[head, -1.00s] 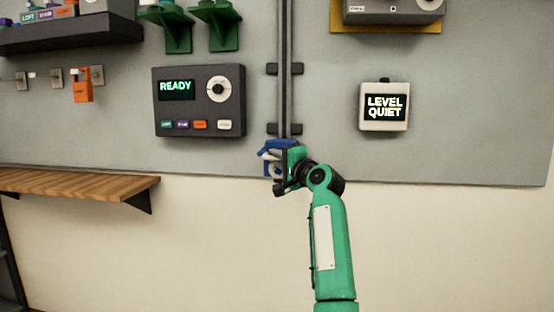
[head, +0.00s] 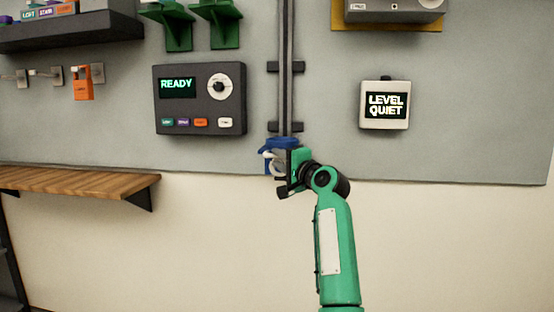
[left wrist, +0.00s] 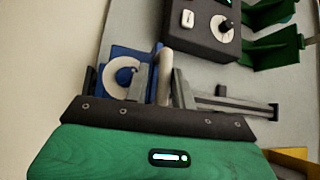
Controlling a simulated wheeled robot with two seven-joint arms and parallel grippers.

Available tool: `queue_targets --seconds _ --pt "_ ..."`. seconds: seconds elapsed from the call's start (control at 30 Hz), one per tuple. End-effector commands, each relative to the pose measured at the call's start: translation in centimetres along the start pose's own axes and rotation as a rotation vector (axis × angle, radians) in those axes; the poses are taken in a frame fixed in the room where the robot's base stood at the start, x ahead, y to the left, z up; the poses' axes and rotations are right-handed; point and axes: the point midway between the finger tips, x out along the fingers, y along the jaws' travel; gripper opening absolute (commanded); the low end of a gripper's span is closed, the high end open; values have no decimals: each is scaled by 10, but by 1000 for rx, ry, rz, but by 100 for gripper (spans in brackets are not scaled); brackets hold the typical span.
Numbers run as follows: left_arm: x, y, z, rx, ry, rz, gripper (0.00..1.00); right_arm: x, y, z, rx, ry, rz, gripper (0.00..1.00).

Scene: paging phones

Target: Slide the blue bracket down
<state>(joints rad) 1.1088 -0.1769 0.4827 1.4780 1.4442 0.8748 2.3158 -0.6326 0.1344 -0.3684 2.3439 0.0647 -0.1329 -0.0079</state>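The blue bracket (head: 283,143) sits at the lower end of the vertical rail (head: 285,85) on the grey wall panel. It carries a cream lever and ring. In the left wrist view the blue bracket (left wrist: 117,58) is left of the fingers, with a white ring and a blue knob. My left gripper (head: 283,168) is at the bracket and partly covers it. In the left wrist view my left gripper (left wrist: 163,85) has its grey fingers close together on both sides of the cream bar of the bracket. My right gripper is not in view.
A dark control box (head: 200,98) reading READY is left of the rail. A pale box (head: 385,105) reading LEVEL QUIET is to the right. A wooden shelf (head: 80,182) sticks out at lower left. Green brackets (head: 215,25) are above. The wall below is bare.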

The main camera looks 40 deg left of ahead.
Motion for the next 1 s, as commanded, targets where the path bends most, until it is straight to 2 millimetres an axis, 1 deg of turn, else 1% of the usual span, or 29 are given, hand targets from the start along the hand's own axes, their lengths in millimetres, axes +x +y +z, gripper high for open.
queue_targets --seconds 0.03,0.3,0.4,0.5,0.6,0.7,1.0 --pt "-12 3 -2 1 6 5 23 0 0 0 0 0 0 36" --pt "-74 2 -1 0 5 6 23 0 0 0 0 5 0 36" --pt "-94 2 -1 1 4 5 23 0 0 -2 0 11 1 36" --pt "-108 2 0 1 3 4 23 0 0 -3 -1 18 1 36" --pt "-118 2 0 1 3 3 23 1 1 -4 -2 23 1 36" --pt "-123 1 1 0 1 3 23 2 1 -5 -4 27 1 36" --pt "-124 1 1 0 1 2 23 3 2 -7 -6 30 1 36"
